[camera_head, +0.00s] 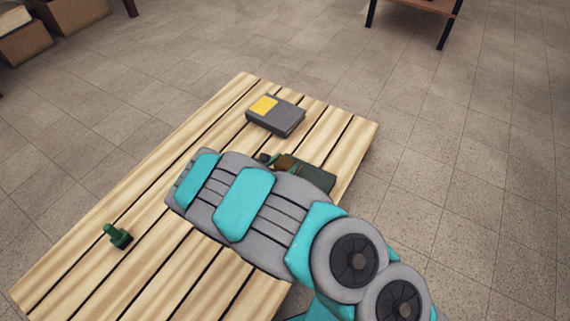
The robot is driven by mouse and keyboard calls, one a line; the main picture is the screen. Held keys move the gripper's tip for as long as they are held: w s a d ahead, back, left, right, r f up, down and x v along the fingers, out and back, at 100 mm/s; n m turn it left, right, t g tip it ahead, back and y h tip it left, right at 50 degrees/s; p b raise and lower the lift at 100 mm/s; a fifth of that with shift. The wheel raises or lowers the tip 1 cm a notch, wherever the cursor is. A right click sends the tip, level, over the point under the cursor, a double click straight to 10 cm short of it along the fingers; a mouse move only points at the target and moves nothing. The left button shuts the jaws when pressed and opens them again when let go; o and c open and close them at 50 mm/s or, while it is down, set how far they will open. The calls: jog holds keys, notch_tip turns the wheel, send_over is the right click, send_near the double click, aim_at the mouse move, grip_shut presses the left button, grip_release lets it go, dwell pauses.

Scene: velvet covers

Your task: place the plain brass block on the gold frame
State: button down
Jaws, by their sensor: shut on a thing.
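A dark grey book-like block (276,121) lies at the far end of the table with a flat yellow patch (264,106) on its top left. I cannot tell whether this patch is the gold frame. A dark green book-like thing (317,178) lies nearer, partly hidden by my arm, with a brownish-gold part (286,163) at its left. A small dark piece beside that part is too small to make out. I cannot make out the plain brass block for sure. My arm crosses the table's middle, and my gripper is hidden behind it.
The slatted wooden table (182,176) has a small green knobbed object (118,236) at its left. The table is bare between that object and the grey block. Cardboard boxes (28,42) stand at the far left; another table's legs (446,33) stand at upper right.

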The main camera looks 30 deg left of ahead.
jog(key=shift+r, duration=0.1)
grip_release()
jog(key=shift+s+r, duration=0.15)
jog(key=shift+s, duration=0.15)
jog(key=d+p+v, duration=0.1)
jog(key=v, duration=1)
jog(key=shift+s+a, duration=0.2)
jog(key=shift+a, duration=0.3)
